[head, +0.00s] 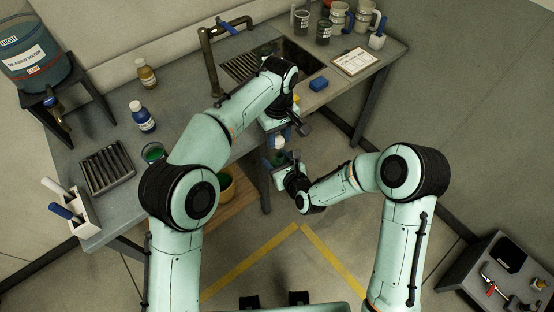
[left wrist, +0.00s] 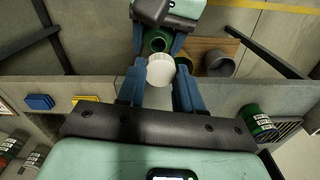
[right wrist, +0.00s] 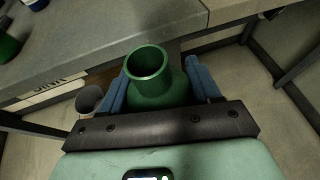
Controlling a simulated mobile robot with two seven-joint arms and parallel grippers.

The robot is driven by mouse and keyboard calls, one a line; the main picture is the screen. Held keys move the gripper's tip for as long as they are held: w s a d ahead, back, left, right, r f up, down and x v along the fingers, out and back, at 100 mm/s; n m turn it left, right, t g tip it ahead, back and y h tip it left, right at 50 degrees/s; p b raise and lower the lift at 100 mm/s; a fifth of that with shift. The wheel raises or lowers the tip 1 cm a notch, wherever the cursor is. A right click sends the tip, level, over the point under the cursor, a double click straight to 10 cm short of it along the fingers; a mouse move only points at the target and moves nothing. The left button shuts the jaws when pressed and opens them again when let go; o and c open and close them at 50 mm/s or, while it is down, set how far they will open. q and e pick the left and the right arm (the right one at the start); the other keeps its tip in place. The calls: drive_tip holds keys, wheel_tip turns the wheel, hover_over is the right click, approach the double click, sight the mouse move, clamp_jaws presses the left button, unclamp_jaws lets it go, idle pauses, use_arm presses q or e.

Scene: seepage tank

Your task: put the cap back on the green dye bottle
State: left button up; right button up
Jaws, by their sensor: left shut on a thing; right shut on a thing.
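The green dye bottle (right wrist: 150,85) is uncapped, its open round mouth facing up in the right wrist view. My right gripper (right wrist: 162,92) is shut around its body, in front of the bench edge. The white cap (left wrist: 161,70) is between the blue fingers of my left gripper (left wrist: 160,88), which is shut on it. In the left wrist view the bottle mouth (left wrist: 156,42) shows just beyond the cap, apart from it. In the head view my left gripper (head: 279,136) is just above my right gripper (head: 281,160); the bottle is mostly hidden there.
A blue sponge (head: 318,84) lies by the sink. A pot (left wrist: 221,63) stands below on a wooden shelf.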

sight(279, 155)
use_arm(q)
drive_tip(key=shift+d+r, duration=0.15)
drive_tip(key=shift+d, duration=0.1)
drive_tip(key=shift+f, duration=2.05)
drive_tip(key=shift+s+f, duration=0.1)
drive_tip(key=shift+f, duration=0.8)
drive_tip(key=shift+f, duration=0.55)
drive_tip(key=m, duration=0.6)
drive_tip(key=shift+m, duration=0.3)
